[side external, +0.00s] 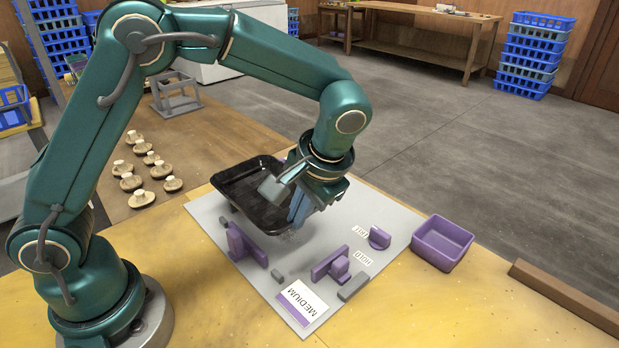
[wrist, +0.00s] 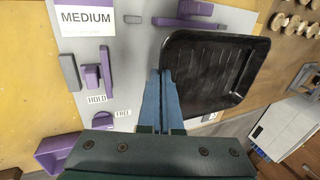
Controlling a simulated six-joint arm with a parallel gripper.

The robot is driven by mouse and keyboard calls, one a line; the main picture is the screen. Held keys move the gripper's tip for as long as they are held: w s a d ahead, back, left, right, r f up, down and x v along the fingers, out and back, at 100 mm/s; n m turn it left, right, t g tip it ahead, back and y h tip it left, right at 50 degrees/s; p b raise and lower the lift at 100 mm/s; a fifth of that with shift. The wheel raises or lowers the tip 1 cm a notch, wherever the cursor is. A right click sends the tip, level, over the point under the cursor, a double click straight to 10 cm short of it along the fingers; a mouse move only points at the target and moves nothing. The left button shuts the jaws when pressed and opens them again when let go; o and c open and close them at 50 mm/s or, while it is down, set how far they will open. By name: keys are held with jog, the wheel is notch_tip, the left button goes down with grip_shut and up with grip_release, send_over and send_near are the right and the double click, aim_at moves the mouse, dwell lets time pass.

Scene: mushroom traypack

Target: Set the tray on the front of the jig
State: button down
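The black tray (side external: 238,188) is empty, at the back left of the grey jig board (side external: 330,232); in the wrist view it (wrist: 215,68) fills the upper right. My gripper (side external: 298,208) is at the tray's right-hand edge; its blue fingers (wrist: 166,82) look closed together on the tray rim. I cannot tell whether the tray touches the board. The jig carries a purple stop (side external: 243,243) in front of the tray, another purple stop with a clamp block (side external: 331,265), and a purple knob (side external: 379,238) by the HOLD and FREE labels.
A MEDIUM card (side external: 302,302) lies at the board's near edge. A purple bin (side external: 442,242) stands right of the board. Several mushrooms (side external: 143,199) lie on the brown surface at left, with a grey stand (side external: 174,97) behind. A brown bar (side external: 566,298) lies at the table's right edge.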

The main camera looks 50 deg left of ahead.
jog(key=d+f, duration=0.1)
jog(key=d, duration=0.1)
jog(key=shift+w+d+f, duration=0.3)
jog(key=shift+d+f, duration=0.1)
jog(key=shift+f, duration=2)
jog(key=c, duration=1.5)
grip_release()
jog(key=shift+f, duration=0.15)
jog(key=shift+o, duration=0.6)
